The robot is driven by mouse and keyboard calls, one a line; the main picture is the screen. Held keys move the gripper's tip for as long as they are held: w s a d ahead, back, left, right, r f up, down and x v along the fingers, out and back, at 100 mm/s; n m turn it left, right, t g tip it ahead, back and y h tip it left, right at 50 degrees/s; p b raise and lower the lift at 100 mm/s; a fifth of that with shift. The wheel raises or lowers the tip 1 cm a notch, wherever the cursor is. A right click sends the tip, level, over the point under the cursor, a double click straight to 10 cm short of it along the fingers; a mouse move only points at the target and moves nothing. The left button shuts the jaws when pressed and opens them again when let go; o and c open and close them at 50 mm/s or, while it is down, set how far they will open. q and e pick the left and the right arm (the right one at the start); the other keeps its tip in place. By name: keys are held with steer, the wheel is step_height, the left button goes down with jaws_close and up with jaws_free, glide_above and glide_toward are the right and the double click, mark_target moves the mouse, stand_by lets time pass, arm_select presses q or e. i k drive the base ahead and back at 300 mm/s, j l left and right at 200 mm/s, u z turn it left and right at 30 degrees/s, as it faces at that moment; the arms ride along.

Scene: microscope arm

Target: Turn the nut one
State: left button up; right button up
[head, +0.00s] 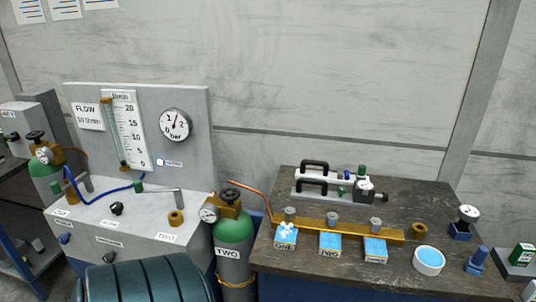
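A brass bar (345,229) lies along the front of the dark worktop. Three grey nut-like fittings stand along it, the left one (290,213) above the tag marked ONE (284,246). A pale, bubbly white-blue cluster (287,230) sits in front of this left fitting, over the top of the tag's block. The middle fitting (333,217) is above tag TWO (330,252). The right fitting (376,222) is above a third tag (375,257), too small to read surely. Neither of my grippers shows in the head view.
Two black-handled tools (328,187) lie behind the bar. A round blue-topped dish (429,260) stands right. The green cylinder TWO (232,245) with a gauge is left of the worktop. A flow panel (150,130) stands farther left. A dark green ribbed object (150,279) fills the lower left.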

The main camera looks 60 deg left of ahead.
mark_target(289, 211)
steer(key=u, duration=0.5)
steer(key=i+u, duration=0.15)
steer(key=u, duration=0.8)
steer(key=i+l+u, duration=0.25)
steer(key=u, duration=0.15)
steer(key=i+l+u, duration=0.25)
steer(key=l+u, duration=0.15)
steer(key=i+l, duration=0.1)
steer(key=l, duration=0.2)
steer(key=i+l, duration=0.15)
steer(key=l, duration=0.15)
steer(key=i+l+u, duration=0.1)
steer(key=l, duration=0.2)
